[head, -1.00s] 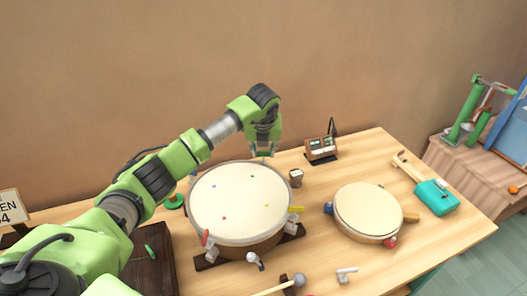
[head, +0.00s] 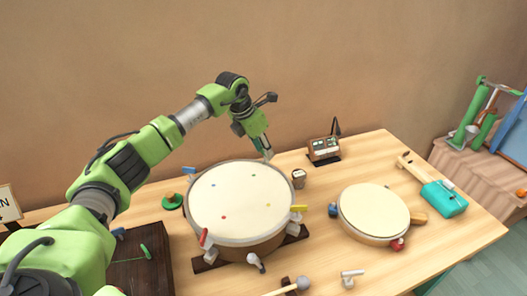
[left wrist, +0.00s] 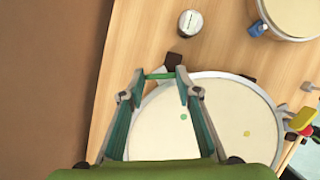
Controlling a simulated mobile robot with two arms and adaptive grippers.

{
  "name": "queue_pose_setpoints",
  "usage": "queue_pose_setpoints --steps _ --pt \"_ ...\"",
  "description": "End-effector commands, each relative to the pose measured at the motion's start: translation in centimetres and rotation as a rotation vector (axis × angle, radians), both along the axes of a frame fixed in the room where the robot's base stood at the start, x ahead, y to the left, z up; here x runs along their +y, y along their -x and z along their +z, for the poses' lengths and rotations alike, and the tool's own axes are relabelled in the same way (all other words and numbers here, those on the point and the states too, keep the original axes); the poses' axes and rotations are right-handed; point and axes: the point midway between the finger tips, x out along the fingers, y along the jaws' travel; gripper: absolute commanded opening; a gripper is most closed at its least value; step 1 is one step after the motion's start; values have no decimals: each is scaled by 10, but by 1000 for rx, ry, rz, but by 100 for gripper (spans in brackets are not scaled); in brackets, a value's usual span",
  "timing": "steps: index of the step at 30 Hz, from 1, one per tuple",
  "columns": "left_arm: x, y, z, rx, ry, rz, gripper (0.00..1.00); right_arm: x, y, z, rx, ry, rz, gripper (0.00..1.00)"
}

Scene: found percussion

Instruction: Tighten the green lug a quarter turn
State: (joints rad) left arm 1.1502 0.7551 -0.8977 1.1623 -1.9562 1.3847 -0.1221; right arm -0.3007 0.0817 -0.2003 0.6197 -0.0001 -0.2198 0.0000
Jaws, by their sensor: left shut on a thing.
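The large drum (head: 240,208) lies flat on the table, its cream skin marked with small coloured dots. It also shows in the left wrist view (left wrist: 220,115). My left gripper (head: 266,154) is at the drum's far rim. In the left wrist view, its fingertips (left wrist: 160,76) are shut on the green lug (left wrist: 159,76), which spans between them beside the rim. The green lug is hidden in the head view. My right gripper does not show.
A smaller drum (head: 374,212), a boxed device (head: 323,149) and a teal-headed mallet (head: 443,199) lie to the right. A mallet (head: 302,283) lies in front. The table's right front is mostly bare.

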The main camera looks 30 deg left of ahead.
Motion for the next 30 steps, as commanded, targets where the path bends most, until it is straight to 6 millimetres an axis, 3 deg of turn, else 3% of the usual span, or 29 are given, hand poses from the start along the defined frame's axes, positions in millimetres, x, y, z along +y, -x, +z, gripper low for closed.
queue_pose_setpoints --steps 15,30 --pt "4 -3 0 0 0 -456 9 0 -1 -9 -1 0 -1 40" --pt "5 -4 0 0 -2 -674 9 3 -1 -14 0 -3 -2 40"
